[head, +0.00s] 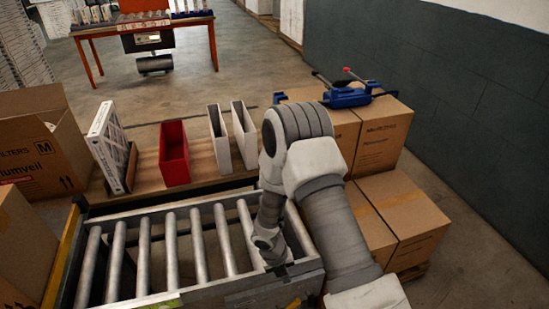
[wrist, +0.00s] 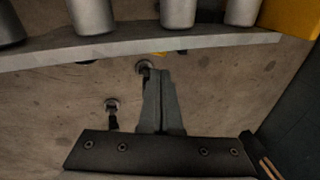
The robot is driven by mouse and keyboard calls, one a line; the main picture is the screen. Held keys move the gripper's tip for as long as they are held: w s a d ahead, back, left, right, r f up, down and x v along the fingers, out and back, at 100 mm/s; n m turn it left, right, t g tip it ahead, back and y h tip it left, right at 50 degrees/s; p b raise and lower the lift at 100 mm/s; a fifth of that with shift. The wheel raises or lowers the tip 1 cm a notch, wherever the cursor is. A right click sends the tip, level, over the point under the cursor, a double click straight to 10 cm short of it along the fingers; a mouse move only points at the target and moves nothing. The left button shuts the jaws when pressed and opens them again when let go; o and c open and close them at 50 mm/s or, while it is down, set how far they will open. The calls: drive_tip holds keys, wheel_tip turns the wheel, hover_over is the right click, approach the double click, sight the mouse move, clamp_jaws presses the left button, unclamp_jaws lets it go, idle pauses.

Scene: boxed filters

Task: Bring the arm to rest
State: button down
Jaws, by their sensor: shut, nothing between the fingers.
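My arm rises from the lower right of the head view, bends at the elbow and hangs down in front of the roller conveyor (head: 155,296). My gripper (wrist: 157,74) shows in the wrist view with its two dark fingers together and nothing between them. It points down over bare concrete floor, just beside the conveyor's metal side rail (wrist: 130,54). In the head view the fingers are hidden or too small to make out at the lower end of the arm.
Behind the conveyor, a wooden surface holds a white framed filter (head: 108,148), a red bin (head: 174,155) and two white bins (head: 219,140). Cartons (head: 400,215) stand close at the arm's right, with a blue tool (head: 348,97) on top. More cartons (head: 38,140) stand left.

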drive_tip(key=w+d+r+m+t, duration=0.1)
drive_tip(key=d+r+m, duration=0.3)
drive_tip(key=r+m, duration=0.8)
drive_tip(key=w+d+r+m+t, duration=0.1)
drive_tip(key=d+r+m, duration=0.4)
drive_tip(key=r, duration=1.2)
drive_tip(key=s+r+m+t+y, duration=0.3)
drive_tip(key=s+r+m+t, duration=0.1)
drive_tip(key=s+r+m, duration=1.45)
wheel_tip(320, 180, up, 15)
drive_tip(key=w+m+p, duration=0.1)
drive_tip(key=m+p, duration=0.1)
drive_tip(key=p, duration=1.5)
drive_tip(key=shift+d+f, duration=0.15)
